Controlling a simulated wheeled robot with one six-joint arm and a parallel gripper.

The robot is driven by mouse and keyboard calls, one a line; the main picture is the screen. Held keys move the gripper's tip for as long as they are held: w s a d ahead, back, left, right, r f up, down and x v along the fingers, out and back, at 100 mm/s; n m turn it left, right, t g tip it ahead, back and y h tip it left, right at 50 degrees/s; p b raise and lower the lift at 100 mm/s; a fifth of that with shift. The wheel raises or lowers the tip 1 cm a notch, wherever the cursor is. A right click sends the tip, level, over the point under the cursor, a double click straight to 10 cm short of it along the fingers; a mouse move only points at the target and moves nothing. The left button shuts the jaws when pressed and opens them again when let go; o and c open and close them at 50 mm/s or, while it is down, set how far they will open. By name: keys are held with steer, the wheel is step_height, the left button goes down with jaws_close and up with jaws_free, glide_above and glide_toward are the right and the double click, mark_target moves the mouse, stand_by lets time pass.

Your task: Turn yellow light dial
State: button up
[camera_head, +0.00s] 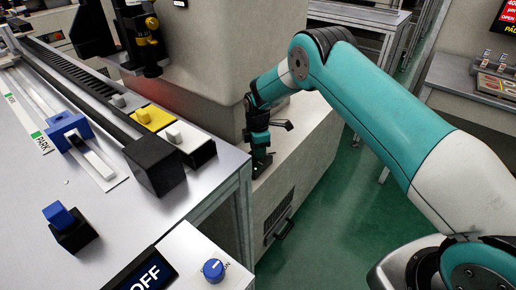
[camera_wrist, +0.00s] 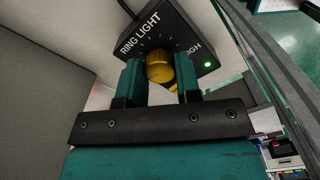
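The yellow dial (camera_wrist: 159,67) sits on a black box (camera_wrist: 150,25) marked "RING LIGHT" in the wrist view. A green lamp (camera_wrist: 207,66) glows on the box, near a label that reads partly "HIGH". My gripper (camera_wrist: 160,72) has one teal finger on each side of the dial, very close to it. I cannot tell whether the fingers touch it. In the head view, my gripper (camera_head: 260,155) points down over the light-coloured ledge beside the grey machine. The dial is hidden there by the gripper.
A bench at left carries a rail, a yellow block (camera_head: 153,117), a blue slider (camera_head: 68,130) and a blue-topped black switch (camera_head: 70,228). A panel in front shows "OFF" beside a blue knob (camera_head: 213,270). Green floor (camera_head: 335,225) lies open below my arm.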

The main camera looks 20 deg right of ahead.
steer(key=c, duration=0.3)
steer(key=m+b, duration=0.2)
steer(key=m, duration=0.3)
steer(key=shift+m+b, duration=0.3)
steer(key=shift+b, duration=0.1)
steer(key=m+b, duration=0.1)
steer(key=m, duration=0.4)
steer(key=m+b, duration=0.1)
steer(key=m, duration=0.5)
steer(key=shift+w+m, duration=0.1)
steer(key=shift+m, duration=0.3)
steer(key=m, duration=0.5)
steer(key=shift+m+b, duration=0.3)
steer(key=shift+b, duration=0.1)
steer(key=shift+r, duration=0.1)
